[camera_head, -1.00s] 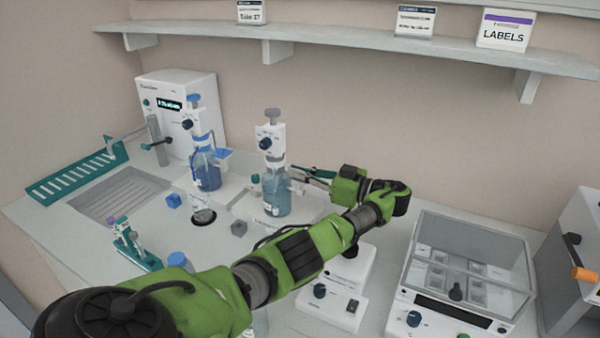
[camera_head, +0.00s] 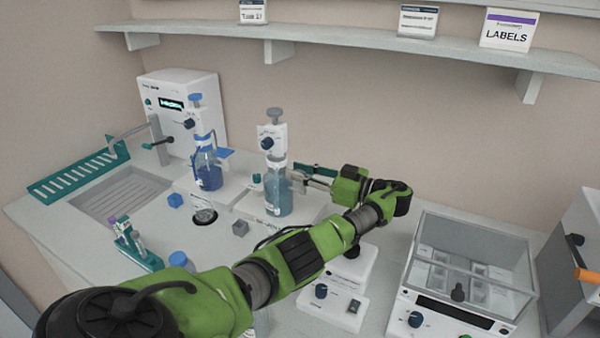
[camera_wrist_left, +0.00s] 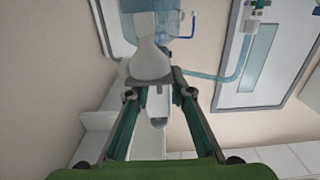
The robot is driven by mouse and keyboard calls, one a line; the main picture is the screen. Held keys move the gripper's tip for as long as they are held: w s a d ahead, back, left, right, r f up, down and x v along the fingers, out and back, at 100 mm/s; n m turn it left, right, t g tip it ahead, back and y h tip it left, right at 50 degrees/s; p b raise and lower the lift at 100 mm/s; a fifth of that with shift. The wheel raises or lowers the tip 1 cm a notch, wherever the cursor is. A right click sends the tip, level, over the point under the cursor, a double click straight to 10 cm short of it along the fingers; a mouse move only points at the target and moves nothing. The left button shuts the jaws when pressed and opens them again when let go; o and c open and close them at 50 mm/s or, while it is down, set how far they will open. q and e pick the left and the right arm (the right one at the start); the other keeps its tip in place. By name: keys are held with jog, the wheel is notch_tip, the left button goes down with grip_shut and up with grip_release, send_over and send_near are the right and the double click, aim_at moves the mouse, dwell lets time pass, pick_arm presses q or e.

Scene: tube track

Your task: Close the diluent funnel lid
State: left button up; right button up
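A dispenser bottle with a grey-white pump head (camera_head: 278,190) stands on a white base in the middle of the bench. In the left wrist view its blue bottle (camera_wrist_left: 150,22) is at the top, with a pale, flared, funnel-like part (camera_wrist_left: 150,62) in front of it. A small pale piece (camera_wrist_left: 157,105) hangs between my fingers there. My left gripper (camera_head: 302,178) is beside the bottle's right side. In the wrist view its green fingers (camera_wrist_left: 155,92) are spread, their tips close to the funnel part; I cannot tell if they touch. My right gripper is not in view.
A second dispenser with a blue bottle (camera_head: 208,172) stands to the left. A white instrument (camera_head: 180,110) is behind it. A teal rack (camera_head: 75,175) is far left. A balance with a glass cover (camera_head: 470,255) stands right.

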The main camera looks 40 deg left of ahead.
pick_arm(q)
notch_tip(320, 180, up, 10)
jog(key=shift+f, duration=0.1)
dwell(0.4)
dwell(0.5)
